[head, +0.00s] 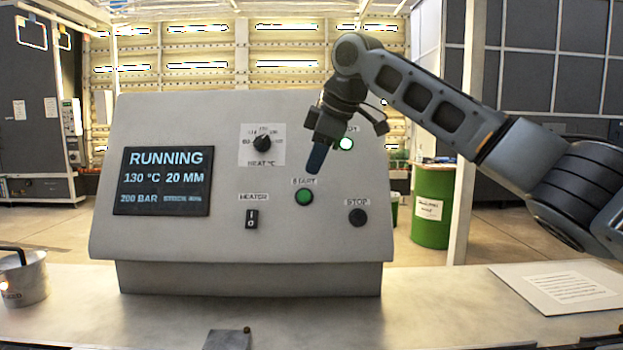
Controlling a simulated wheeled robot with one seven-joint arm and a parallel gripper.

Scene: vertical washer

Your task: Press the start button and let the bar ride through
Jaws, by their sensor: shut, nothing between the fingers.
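The control panel (220,120) stands on the bench with a sloped grey face. Its screen (162,182) reads RUNNING, 130 °C, 20 MM and 200 BAR, with a smaller line too faint to read surely. The green start button (304,197) is lit, below its START label. My gripper (315,168) is shut and empty, its fingertips pointing down just above the start button and label; I cannot tell whether they touch the panel. No bar is clearly in view.
The panel also carries a heat knob (262,143), a heater switch (252,219) and a dark stop button (357,217). A metal pot (22,278) stands at the left. A printed sheet (560,287) lies at the right. The bench front is mostly clear.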

